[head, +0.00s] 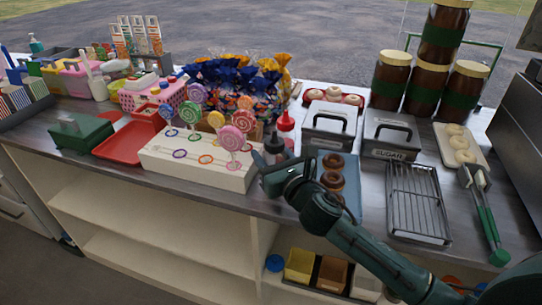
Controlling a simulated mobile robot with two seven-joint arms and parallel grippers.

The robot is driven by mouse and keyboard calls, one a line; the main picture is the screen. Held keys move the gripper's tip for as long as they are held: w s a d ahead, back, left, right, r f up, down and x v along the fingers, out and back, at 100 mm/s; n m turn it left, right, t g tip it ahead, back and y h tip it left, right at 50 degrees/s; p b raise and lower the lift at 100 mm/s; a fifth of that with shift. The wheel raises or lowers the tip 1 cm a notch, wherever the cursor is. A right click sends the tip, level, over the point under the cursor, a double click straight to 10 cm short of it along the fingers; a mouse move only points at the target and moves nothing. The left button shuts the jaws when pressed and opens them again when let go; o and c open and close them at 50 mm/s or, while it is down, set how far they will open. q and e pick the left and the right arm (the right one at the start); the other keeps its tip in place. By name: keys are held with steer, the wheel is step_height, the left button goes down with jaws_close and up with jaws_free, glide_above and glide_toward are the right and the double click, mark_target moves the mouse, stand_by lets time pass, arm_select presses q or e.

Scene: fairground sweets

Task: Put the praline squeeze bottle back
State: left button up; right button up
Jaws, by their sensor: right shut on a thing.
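My right gripper (268,168) is over the counter, just right of the white lollipop stand, and its arm reaches in from the lower right. It is shut on a dark squeeze bottle with a dark nozzle (273,144), which seems to be the praline bottle. The gripper hides its lower part, and I cannot tell whether it touches the counter. A red-topped squeeze bottle (285,123) stands just behind it. My left gripper is not in view.
The white lollipop stand (194,168) is close on the left. A blue tray (346,199) with chocolate doughnuts lies right of the gripper. Grey lidded boxes (322,138), a wire rack (416,203) and stacked jars (425,86) stand further right. Wrapped bags (224,80) stand behind.

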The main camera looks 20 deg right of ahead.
steer(key=o, duration=0.4)
steer(key=shift+f, duration=0.1)
steer(key=shift+s, duration=0.2)
steer(key=s, duration=0.3)
steer(key=s+d, duration=0.1)
steer(key=s, duration=0.3)
steer(key=s+d, duration=0.1)
steer(key=s, duration=0.3)
steer(key=shift+s+d+r+b, duration=0.15)
steer(key=shift+s+r+b, duration=0.05)
steer(key=shift+s+b, duration=0.1)
steer(key=shift+w, duration=0.1)
